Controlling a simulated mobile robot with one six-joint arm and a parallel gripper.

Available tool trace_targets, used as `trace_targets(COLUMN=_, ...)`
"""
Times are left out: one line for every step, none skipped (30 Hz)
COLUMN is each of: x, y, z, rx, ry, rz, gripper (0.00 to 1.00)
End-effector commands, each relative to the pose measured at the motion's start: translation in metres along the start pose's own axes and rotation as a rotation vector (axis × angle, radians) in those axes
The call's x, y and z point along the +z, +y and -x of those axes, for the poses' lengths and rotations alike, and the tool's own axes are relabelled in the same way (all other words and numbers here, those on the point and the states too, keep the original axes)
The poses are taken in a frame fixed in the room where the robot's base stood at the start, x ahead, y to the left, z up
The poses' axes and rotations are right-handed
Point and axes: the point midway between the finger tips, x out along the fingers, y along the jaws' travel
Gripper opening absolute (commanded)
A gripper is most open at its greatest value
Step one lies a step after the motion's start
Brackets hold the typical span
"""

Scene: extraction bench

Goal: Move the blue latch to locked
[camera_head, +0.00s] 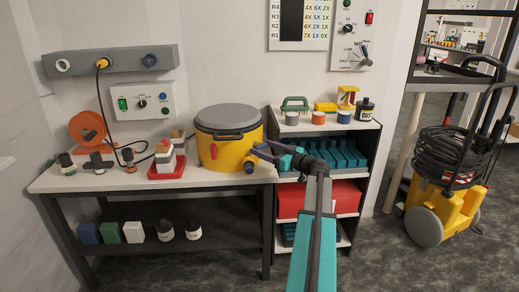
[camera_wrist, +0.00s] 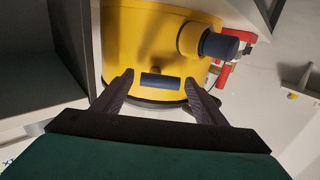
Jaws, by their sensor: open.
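A yellow drum (camera_head: 217,150) with a grey lid stands on the right part of the bench. In the wrist view the drum (camera_wrist: 125,35) fills the upper middle and appears upside down. The blue latch (camera_wrist: 160,81) is a short dark blue bar on the drum's side. My gripper (camera_wrist: 158,80) is open, with one finger on each side of the latch in the picture. I cannot tell whether they touch it. In the head view my gripper (camera_head: 262,150) is at the drum's right side, and I cannot make out the blue latch there.
A red latch (camera_head: 213,151) is on the drum's front, also visible in the wrist view (camera_wrist: 225,75). A yellow port with a dark cap (camera_wrist: 218,45) sticks out close to my gripper's right finger. A shelf unit (camera_head: 292,126) with bins stands right of the bench.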

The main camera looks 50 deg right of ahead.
Motion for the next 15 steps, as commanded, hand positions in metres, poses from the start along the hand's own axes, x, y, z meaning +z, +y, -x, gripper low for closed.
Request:
trace_targets(x=0.0, y=0.001, z=-0.006, rx=-0.001, ry=0.0, rz=0.0, gripper=0.66)
trace_targets(x=0.0, y=0.001, z=-0.009, rx=-0.001, ry=0.0, rz=0.0, gripper=0.66)
trace_targets(x=0.0, y=0.0, z=-0.012, rx=-0.001, ry=0.0, rz=0.0, gripper=0.66)
trace_targets(x=0.0, y=0.0, z=-0.014, rx=-0.001, ry=0.0, rz=0.0, gripper=0.66)
trace_targets(x=0.0, y=0.0, z=-0.016, rx=-0.001, ry=0.0, rz=0.0, gripper=0.66)
trace_targets(x=0.0, y=0.0, z=-0.017, rx=-0.001, ry=0.0, rz=0.0, gripper=0.66)
trace_targets(x=0.0, y=0.0, z=-0.018, rx=0.0, ry=0.0, rz=0.0, gripper=0.66)
trace_targets(x=0.0, y=0.0, z=-0.019, rx=0.0, ry=0.0, rz=0.0, gripper=0.66)
trace_targets(x=0.0, y=0.0, z=-0.019, rx=0.0, ry=0.0, rz=0.0, gripper=0.66)
trace_targets(x=0.0, y=0.0, z=-0.019, rx=0.001, ry=0.0, rz=0.0, gripper=0.66)
trace_targets(x=0.0, y=0.0, z=-0.019, rx=0.001, ry=0.0, rz=0.0, gripper=0.66)
trace_targets(x=0.0, y=0.0, z=-0.019, rx=0.001, ry=0.0, rz=0.0, gripper=0.66)
trace_targets(x=0.0, y=0.0, z=-0.019, rx=0.001, ry=0.0, rz=0.0, gripper=0.66)
trace_targets(x=0.0, y=0.0, z=-0.019, rx=0.001, ry=0.0, rz=0.0, gripper=0.66)
trace_targets(x=0.0, y=0.0, z=-0.019, rx=0.001, ry=0.0, rz=0.0, gripper=0.66)
